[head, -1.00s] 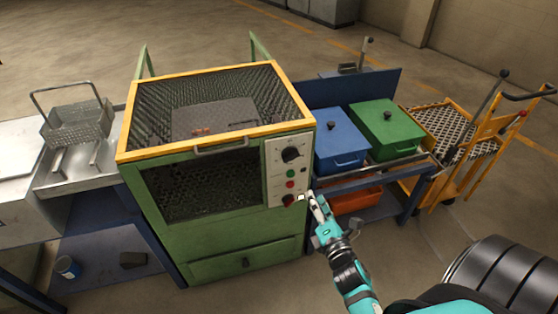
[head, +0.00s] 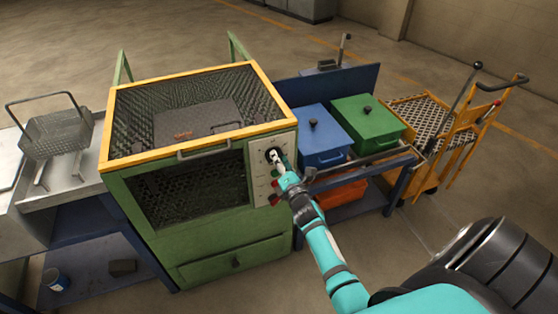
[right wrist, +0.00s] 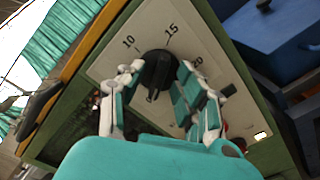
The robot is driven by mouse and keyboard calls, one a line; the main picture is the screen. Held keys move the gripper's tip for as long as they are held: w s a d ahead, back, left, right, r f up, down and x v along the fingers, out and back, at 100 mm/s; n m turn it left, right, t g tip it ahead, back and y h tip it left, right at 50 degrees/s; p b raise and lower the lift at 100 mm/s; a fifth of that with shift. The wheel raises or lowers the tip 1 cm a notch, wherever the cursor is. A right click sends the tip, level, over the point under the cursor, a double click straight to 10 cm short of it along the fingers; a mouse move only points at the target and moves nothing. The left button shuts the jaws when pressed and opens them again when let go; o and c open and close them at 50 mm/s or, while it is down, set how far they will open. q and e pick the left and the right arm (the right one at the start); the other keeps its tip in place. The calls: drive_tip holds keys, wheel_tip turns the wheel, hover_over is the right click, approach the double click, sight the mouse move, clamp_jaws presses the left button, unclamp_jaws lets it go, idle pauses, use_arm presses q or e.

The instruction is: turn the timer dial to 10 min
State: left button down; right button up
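The black timer dial (right wrist: 158,70) sits on the pale control panel (right wrist: 105,62) of the green furnace. In the right wrist view the numbers 10 and 15 show above it, and another mark is partly hidden at right. My right gripper (right wrist: 160,82) is open with one finger on each side of the dial; I cannot tell whether the fingertips touch it. In the head view the right gripper (head: 276,162) is at the panel and covers part of the dial. The dial's pointer setting is not clear. My left gripper is not in view.
Red and green buttons below the dial are partly hidden by my gripper. A blue box (head: 318,138) and a green box (head: 368,122) stand on a bench just right of the furnace. A yellow cart (head: 440,125) stands farther right. A wire basket (head: 58,135) is at left.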

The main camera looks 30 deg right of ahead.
clamp_jaws()
idle(0.5)
drive_tip(key=m, duration=0.8)
drive_tip(key=m+p, duration=0.1)
drive_tip(key=m, duration=0.6)
drive_tip(key=f+m, duration=0.1)
drive_tip(key=m, duration=0.7)
drive_tip(key=shift+a+m+p, duration=0.2)
drive_tip(key=shift+m+p, duration=0.1)
drive_tip(key=shift+p, duration=0.05)
idle(0.4)
